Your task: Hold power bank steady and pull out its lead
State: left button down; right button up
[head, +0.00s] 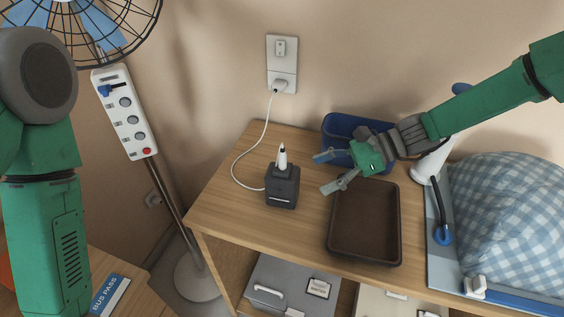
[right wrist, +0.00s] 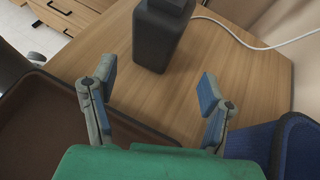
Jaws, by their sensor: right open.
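A dark grey block (head: 282,188), which I take for the power bank, stands upright on the wooden desk with a white tapered piece on top. It also shows at the top of the right wrist view (right wrist: 160,35). A white lead (head: 236,160) runs from its left side to a plug in the wall socket (head: 281,86). My right gripper (head: 328,171) is open and empty to the right of the block, apart from it. Its two blue-padded fingers show spread in the right wrist view (right wrist: 158,82). My left arm shows at the left edge; its gripper is out of view.
A brown tray (head: 394,222) lies below my right gripper, and a blue bin (head: 336,121) stands behind it. A white lamp-like stand (head: 432,165) and checked cloth (head: 515,210) are at the right. The wooden top (head: 228,210) left of the block is clear. A power strip (head: 126,115) is on a pole.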

aim_at(299, 184)
jog(key=b+x, duration=0.4)
jog(key=x, duration=0.3)
jog(key=shift+a+f, duration=0.25)
jog(key=shift+a, duration=0.1)
jog(key=shift+x, duration=0.85)
jog(key=shift+r, duration=0.1)
jog(key=c, duration=0.8)
jog(key=shift+c, duration=0.2)
